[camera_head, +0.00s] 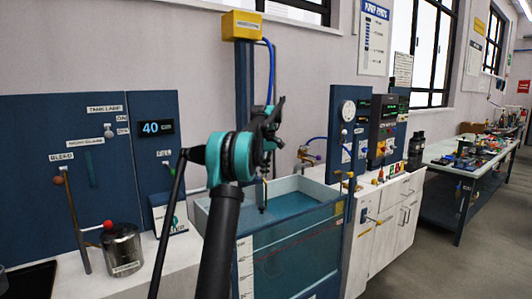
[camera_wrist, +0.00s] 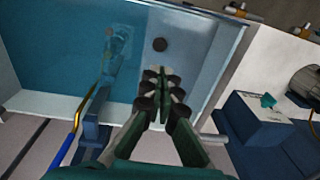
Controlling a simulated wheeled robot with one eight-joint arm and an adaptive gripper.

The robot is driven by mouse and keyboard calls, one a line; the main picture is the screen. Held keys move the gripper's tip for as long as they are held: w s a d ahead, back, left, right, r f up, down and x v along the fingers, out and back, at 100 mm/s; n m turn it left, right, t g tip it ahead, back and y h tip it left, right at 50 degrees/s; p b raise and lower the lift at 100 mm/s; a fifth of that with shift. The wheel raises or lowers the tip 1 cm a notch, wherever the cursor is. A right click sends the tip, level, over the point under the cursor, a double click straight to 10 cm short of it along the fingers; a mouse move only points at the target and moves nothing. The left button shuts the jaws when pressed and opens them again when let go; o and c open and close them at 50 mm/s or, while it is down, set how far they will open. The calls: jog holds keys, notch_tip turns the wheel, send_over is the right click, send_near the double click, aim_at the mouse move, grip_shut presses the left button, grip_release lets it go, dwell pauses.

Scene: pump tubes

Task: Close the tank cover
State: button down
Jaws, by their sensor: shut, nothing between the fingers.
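The tank (camera_head: 290,258) is a blue, clear-walled box with pale rims, in the middle of the head view. Its top looks open, and the inside shows from above. In the wrist view the tank floor (camera_wrist: 60,50) is blue, with a dark round spot near a pale wall. I cannot make out a separate tank cover in either view. My gripper (camera_wrist: 161,76) is shut and empty, and in the wrist view its fingertips overlap the tank's interior. In the head view my arm stands in front of the tank and hides part of its left side.
A blue post with a yellow box (camera_head: 241,26) and blue hose rises behind the tank. A metal pot (camera_head: 122,249) and a boxed item (camera_wrist: 262,108) stand left of it in the head view. A gauge panel (camera_head: 348,135) stands to the right.

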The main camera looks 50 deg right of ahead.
notch_tip(320, 180, up, 9)
jog(key=shift+s+r, duration=0.15)
jog(key=shift+s, duration=0.1)
jog(key=shift+d, duration=0.1)
jog(key=w+a+f, duration=0.3)
jog(key=w+a, duration=0.1)
jog(key=a, duration=0.5)
jog(key=w+a+f+n+t+h, duration=0.1)
jog(key=w+a+f, duration=0.3)
jog(key=a, duration=0.5)
jog(key=w+a+f, duration=0.2)
jog(key=w+a, duration=0.3)
jog(key=a, duration=0.4)
jog(key=s+a+f, duration=0.2)
jog(key=a+f, duration=0.3)
jog(key=a, duration=0.5)
jog(key=s+a+f+n+t, duration=0.1)
jog(key=s+a+f, duration=0.45)
jog(key=a, duration=0.35)
jog(key=s+a+f+t, duration=0.1)
jog(key=s+a+f, duration=0.3)
jog(key=a+f, duration=0.3)
jog(key=s+a+f, duration=0.5)
jog(key=s, duration=0.2)
jog(key=s+a+f, duration=0.4)
jog(key=s+a, duration=0.1)
jog(key=s, duration=0.2)
jog(key=shift+s+a+f+n+t, duration=0.15)
jog(key=shift+s+f+n+t, duration=0.05)
jog(key=shift+f+n+t, duration=0.15)
